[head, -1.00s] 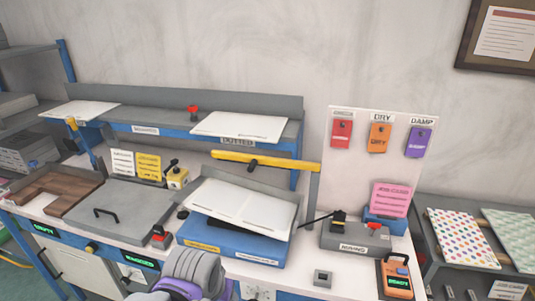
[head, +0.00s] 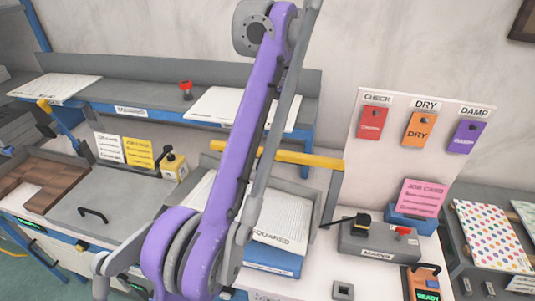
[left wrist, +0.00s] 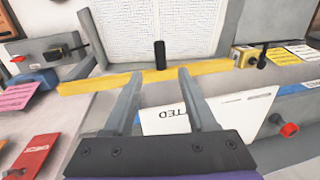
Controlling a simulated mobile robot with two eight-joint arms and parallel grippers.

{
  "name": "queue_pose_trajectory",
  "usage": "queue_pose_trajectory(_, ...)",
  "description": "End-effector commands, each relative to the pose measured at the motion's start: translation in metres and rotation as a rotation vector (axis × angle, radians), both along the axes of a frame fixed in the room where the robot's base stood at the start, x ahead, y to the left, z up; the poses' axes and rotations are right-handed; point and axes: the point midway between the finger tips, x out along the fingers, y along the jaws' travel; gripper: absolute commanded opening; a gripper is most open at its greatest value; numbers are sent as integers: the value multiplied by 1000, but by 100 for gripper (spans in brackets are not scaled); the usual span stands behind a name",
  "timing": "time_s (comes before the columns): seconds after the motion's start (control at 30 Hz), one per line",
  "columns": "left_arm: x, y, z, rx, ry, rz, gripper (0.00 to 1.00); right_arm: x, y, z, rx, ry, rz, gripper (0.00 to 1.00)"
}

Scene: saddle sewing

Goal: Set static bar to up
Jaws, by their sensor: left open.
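The yellow bar (head: 285,156), which I take to be the static bar, runs across the back of the middle station in the head view, partly hidden by my purple left arm. A grey side arm (head: 333,192) joins its right end. In the left wrist view the scene is upside down; the bar (left wrist: 105,83) crosses the picture with a black handle (left wrist: 160,55) at its middle. My left gripper (left wrist: 160,73) is open and empty, its fingertips by the bar on either side of the handle. Contact cannot be told. My right gripper is not in view.
Printed sheets lie on a blue press (head: 270,258) under my arm. A shelf (head: 130,85) with a red knob (head: 186,90) is behind. A yellow switch box (head: 174,168) stands left, a grey mains box (head: 380,240) right. A tag board (head: 360,125) stands at back right.

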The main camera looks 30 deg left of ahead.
Motion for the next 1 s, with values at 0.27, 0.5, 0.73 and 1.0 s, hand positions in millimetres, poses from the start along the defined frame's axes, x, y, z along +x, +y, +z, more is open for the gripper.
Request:
queue_pose_trajectory(0.27,-3,8,-58,0,2,1,57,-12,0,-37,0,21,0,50)
queue_pose_trajectory(0.5,-4,13,-89,0,-1,-1,57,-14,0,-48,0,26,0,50)
queue_pose_trajectory(0.73,-4,15,-97,-1,-2,-1,57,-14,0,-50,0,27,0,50)
queue_pose_trajectory(1.0,-4,15,-97,-1,-2,-1,42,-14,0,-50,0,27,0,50)
